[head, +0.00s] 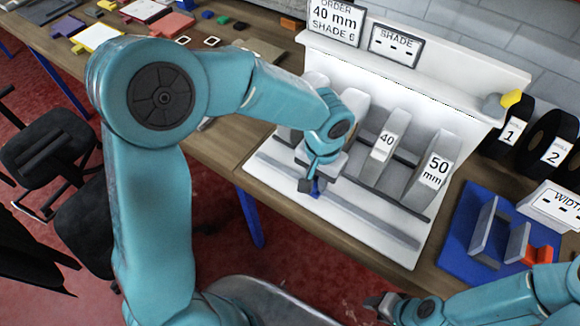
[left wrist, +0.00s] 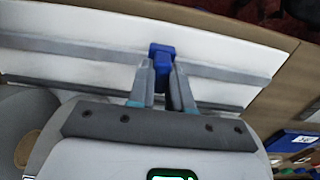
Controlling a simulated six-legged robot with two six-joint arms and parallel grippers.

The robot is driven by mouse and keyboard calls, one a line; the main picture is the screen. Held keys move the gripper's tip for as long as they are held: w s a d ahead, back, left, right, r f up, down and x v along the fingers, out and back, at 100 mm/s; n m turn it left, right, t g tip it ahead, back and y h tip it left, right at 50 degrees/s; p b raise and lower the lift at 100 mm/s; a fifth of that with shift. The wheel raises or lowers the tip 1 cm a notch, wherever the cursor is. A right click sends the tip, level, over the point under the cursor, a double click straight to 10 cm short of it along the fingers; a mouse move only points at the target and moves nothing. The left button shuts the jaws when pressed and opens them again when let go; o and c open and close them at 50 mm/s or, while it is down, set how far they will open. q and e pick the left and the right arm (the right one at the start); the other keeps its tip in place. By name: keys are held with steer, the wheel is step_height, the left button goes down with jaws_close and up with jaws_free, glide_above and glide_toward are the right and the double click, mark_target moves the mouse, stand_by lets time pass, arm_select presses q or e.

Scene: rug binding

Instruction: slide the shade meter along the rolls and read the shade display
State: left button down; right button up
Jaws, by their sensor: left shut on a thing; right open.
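My left gripper (head: 312,186) is shut on a small blue block, likely the shade meter or its grip (head: 317,188), low in front of the rolls. The left wrist view shows the blue block (left wrist: 160,52) between the fingertips, over a grey rail; whether it touches the rail is unclear. The rolls stand in a white rack; the roll marked 40 (head: 385,143) and the roll marked 50 mm (head: 430,175) are right of the gripper. My left arm partly hides the others. The shade display (head: 396,45) shows only dashes. My right gripper (head: 380,305) is open at the bottom.
An order sign (head: 335,18) reads 40 mm, shade 6. A grey and yellow item (head: 503,103) sits at the shelf's right end. Black reels (head: 508,130), a blue tray (head: 470,238) and a width display (head: 560,205) are right. The rack's front ledge looks clear.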

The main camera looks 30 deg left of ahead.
arm_select(q)
steer(key=d, duration=0.3)
steer(key=d+b, duration=0.1)
steer(key=d, duration=0.2)
steer(key=s+d, duration=0.1)
steer(key=d, duration=0.2)
steer(key=shift+d+f, duration=0.15)
steer(key=c, duration=1)
jaws_free()
steer(key=shift+w, duration=0.1)
steer(key=shift+c, duration=0.2)
step_height(320, 180, up, 16)
steer(key=shift+r, duration=0.2)
steer(key=shift+w, duration=0.1)
